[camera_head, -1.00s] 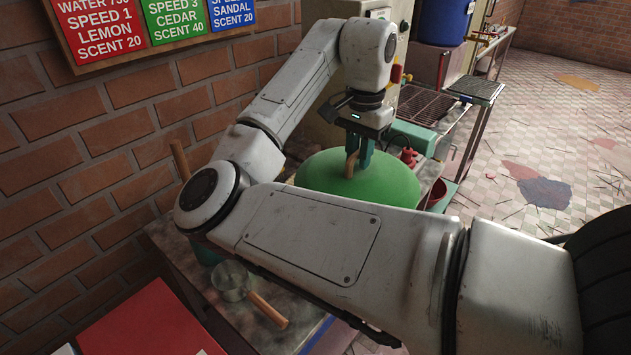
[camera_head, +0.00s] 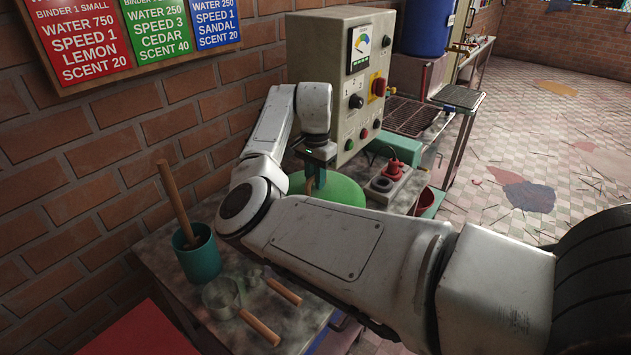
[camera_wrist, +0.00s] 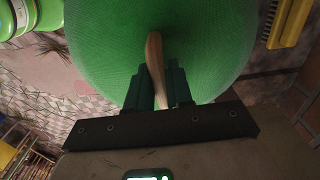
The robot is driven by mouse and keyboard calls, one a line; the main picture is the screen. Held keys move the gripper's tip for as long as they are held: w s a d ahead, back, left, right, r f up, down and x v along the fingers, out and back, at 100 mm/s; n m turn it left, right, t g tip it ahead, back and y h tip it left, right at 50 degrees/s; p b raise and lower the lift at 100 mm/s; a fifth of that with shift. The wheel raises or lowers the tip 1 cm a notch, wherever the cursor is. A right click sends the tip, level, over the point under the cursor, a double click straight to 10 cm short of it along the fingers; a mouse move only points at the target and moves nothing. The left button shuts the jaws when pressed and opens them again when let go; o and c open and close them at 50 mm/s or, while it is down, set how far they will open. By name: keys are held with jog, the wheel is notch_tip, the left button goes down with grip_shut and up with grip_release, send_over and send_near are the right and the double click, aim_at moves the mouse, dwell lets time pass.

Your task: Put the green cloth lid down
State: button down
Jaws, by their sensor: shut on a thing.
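The green cloth lid (camera_head: 338,190) is a round, domed green disc with a wooden handle on top. It is behind my forearm in the head view, which hides its near part. In the wrist view the lid (camera_wrist: 110,45) fills the upper middle. My gripper (camera_head: 316,178) is shut on the lid's wooden handle (camera_wrist: 155,65), with the handle between the dark green fingers (camera_wrist: 160,88). What lies under the lid is hidden in the head view, and I cannot tell whether it touches anything below.
A control box (camera_head: 350,75) with a dial and knobs stands behind the lid. A teal pot (camera_head: 197,258) with a wooden stick and metal scoops (camera_head: 222,298) stand on the worktable (camera_head: 290,325). The brick wall is at left.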

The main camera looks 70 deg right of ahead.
jog(key=shift+f, duration=0.9)
jog(key=shift+f, duration=0.1)
jog(key=c, duration=1)
grip_release()
notch_tip(320, 180, up, 12)
jog(key=shift+r+b, duration=0.15)
jog(key=shift+b, duration=0.7)
jog(key=shift+s, duration=0.1)
